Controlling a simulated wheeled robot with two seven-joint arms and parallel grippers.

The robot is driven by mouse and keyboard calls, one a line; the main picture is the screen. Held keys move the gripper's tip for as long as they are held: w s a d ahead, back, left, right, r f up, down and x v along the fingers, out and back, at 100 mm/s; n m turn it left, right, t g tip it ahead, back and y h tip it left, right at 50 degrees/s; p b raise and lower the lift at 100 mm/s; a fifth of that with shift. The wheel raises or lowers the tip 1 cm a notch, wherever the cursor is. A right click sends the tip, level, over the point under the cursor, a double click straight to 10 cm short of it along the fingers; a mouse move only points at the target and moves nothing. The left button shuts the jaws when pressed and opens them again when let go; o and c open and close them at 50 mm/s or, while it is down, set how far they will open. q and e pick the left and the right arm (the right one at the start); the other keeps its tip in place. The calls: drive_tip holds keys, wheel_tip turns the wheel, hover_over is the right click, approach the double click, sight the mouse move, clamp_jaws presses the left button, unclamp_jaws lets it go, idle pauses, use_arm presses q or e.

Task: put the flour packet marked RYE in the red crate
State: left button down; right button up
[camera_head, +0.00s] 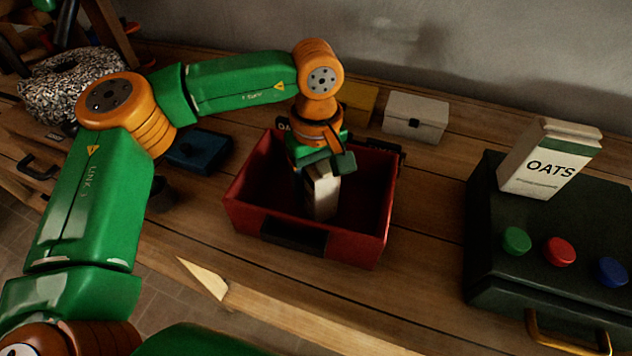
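The red crate (357,247) stands open on the wooden bench in the middle of the view. My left gripper (322,168) points down into it from above, its fingers closed about the top of a pale packet (322,199). The packet is roughly upright inside the crate walls. Its label is not readable, so I cannot tell if it is the RYE one. Whether its base touches the crate floor is unclear. A packet marked OATS (548,165) stands on a dark case at the right. My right gripper is not in view.
The dark case (482,200) has green, red and blue knobs and a brass handle. A white box (415,117) and a yellow block (358,100) stand behind the crate. A blue box (198,152) lies to its left. A wood wedge (203,279) lies at the front edge.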

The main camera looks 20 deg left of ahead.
use_arm(q)
drive_tip(key=shift+f, duration=0.15)
drive_tip(key=shift+f, duration=0.15)
drive_tip(key=shift+c, duration=0.4)
unclamp_jaws()
drive_tip(key=shift+r, duration=0.45)
wheel_tip(320, 180, up, 12)
drive_tip(key=shift+f+p, duration=0.2)
drive_tip(key=shift+p, duration=0.2)
